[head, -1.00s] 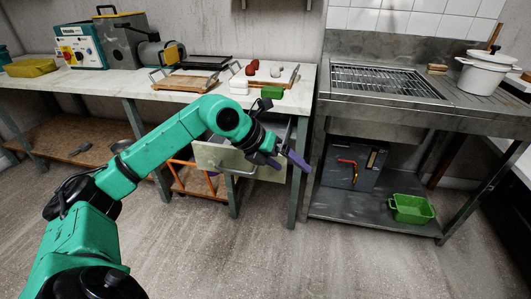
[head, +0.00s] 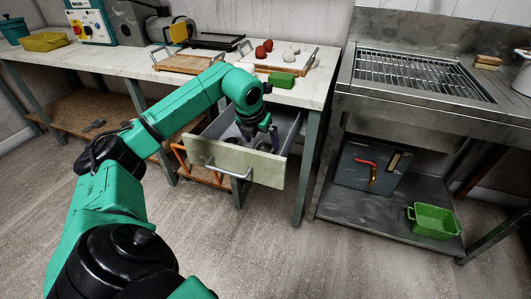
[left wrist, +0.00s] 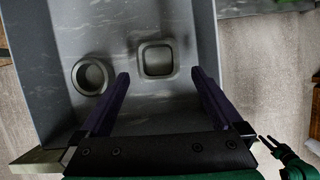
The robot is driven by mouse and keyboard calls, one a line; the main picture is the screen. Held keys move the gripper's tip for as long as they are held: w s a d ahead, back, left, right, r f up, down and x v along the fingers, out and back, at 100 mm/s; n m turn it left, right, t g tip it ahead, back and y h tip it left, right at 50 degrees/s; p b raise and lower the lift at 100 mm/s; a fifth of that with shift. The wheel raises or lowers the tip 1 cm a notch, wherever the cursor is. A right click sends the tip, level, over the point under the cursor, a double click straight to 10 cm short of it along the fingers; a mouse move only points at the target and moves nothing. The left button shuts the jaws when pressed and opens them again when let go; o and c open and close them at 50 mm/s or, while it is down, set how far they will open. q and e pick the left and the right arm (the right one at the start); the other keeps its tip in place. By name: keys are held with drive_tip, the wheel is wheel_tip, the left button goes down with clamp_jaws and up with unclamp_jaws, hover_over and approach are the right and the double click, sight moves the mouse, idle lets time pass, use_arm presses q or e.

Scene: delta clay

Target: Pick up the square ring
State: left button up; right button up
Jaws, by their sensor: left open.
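The square ring (left wrist: 156,76), grey with rounded corners, lies flat on the floor of the open drawer in the left wrist view. My left gripper (left wrist: 161,77) is open and empty, pointing down at the drawer floor. Its two dark purple fingers show on either side of the square ring, which appears between and slightly beyond their tips. In the head view my left gripper (head: 261,134) is at the open drawer (head: 245,163), and the ring is hard to make out there. A small dark two-pronged end of my other arm (left wrist: 268,143) shows at the lower right of the left wrist view.
A round ring (left wrist: 97,61) lies in the drawer left of the square one, near the left finger. Drawer walls (left wrist: 207,35) rise close around. A metal sink unit (head: 430,110) stands to the right.

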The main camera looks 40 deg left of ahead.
sight(264, 146)
use_arm(q)
drive_tip(key=x, duration=0.5)
drive_tip(key=shift+w+a, duration=0.2)
drive_tip(key=shift+w, duration=0.05)
drive_tip(key=shift+s, duration=0.1)
drive_tip(key=c, duration=1.4)
drive_tip(key=shift+r, duration=0.15)
